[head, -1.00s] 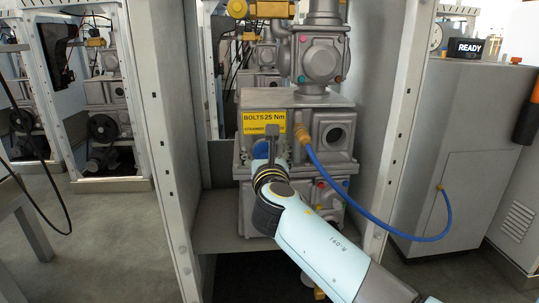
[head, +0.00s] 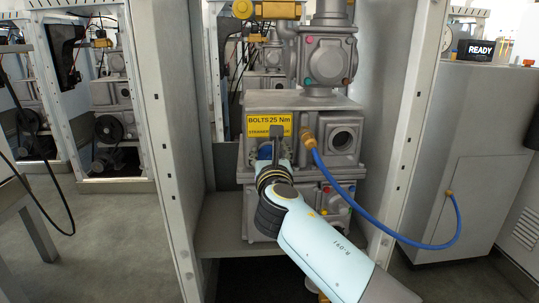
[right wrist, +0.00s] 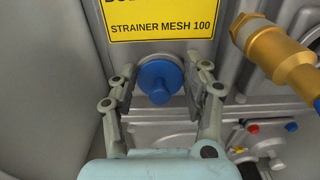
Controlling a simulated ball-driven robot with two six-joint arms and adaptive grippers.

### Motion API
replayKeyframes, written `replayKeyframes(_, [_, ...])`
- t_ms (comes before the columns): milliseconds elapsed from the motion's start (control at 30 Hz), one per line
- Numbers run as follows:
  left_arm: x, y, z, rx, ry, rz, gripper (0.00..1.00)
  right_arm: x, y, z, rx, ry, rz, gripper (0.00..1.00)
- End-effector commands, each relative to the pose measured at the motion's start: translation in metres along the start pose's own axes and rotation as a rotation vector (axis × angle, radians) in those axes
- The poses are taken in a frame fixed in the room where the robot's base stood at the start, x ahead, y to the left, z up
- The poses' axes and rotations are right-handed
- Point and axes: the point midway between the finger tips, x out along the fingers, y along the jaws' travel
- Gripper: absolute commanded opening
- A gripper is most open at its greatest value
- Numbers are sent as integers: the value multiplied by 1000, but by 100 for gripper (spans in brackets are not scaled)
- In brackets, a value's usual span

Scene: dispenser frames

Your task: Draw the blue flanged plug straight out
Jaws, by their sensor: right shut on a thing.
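The blue flanged plug (right wrist: 160,80), a round disc with a stub facing the camera, shows in the right wrist view below a yellow label. My right gripper (right wrist: 165,88) is shut on it, one finger on each side. In the head view only a small blue part of the plug (head: 264,151) shows beside my right gripper (head: 273,145), on the front of the grey valve block (head: 300,100). The plug's rear is hidden, so I cannot tell how deep it sits. My left gripper is not in view.
A brass fitting (head: 309,139) with a blue hose (head: 372,222) stands close right of the plug; the fitting is also large in the right wrist view (right wrist: 275,50). Grey frame posts (head: 168,150) flank the block. An open round port (head: 342,140) lies farther right.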

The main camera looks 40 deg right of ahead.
Motion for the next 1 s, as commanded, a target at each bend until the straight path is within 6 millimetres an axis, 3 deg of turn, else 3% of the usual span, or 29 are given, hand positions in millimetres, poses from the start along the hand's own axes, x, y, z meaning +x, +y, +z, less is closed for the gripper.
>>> replayKeyframes(1000, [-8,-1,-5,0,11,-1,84,-53,0,0,1,0,0,18])
